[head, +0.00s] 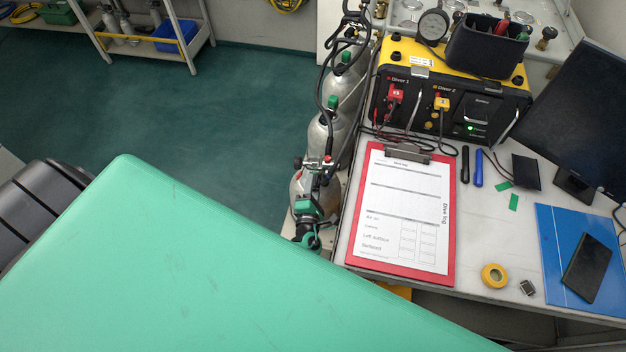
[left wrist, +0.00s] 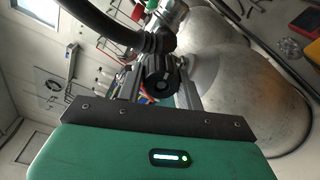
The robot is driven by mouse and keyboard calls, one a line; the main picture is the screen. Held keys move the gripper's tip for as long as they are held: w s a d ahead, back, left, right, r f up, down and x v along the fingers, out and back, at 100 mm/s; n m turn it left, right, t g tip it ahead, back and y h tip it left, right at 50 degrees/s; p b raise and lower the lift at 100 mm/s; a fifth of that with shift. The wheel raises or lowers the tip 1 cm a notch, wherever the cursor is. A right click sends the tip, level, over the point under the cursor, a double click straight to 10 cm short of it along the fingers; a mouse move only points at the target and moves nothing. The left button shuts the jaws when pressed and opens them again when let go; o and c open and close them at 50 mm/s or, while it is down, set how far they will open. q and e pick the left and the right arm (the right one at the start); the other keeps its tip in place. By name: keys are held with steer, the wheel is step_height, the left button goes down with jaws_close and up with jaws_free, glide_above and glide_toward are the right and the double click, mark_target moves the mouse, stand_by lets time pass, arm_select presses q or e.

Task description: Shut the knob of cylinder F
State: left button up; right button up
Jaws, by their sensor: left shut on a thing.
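A row of grey gas cylinders stands along the left side of the bench in the head view. The nearest cylinder (head: 298,186) is at my left gripper (head: 312,191); I cannot read its letter. In the left wrist view my left gripper (left wrist: 160,92) is shut on a round black knob (left wrist: 159,84), one finger on each side of it. A large grey cylinder (left wrist: 222,60) lies just beyond, to the right. In the head view the gripper and valve parts hide the knob. My right gripper is not in view.
Black hoses (left wrist: 95,22) run close above the held knob. Two more cylinders with green knobs (head: 333,102) stand behind. The bench on the right holds a red clipboard (head: 449,273), a yellow and black air panel (head: 455,95) and a monitor (head: 580,110). Open floor (head: 215,120) lies left.

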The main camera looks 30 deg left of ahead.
arm_select(q)
steer(key=shift+s+m+p, duration=0.1)
steer(key=shift+m+p, duration=0.65)
steer(key=shift+m, duration=0.45)
steer(key=shift+f, duration=0.1)
steer(key=o, duration=1)
steer(key=b+v, duration=0.1)
steer(key=v, duration=0.6)
steer(key=shift+s, duration=0.15)
steer(key=shift+d, duration=0.1)
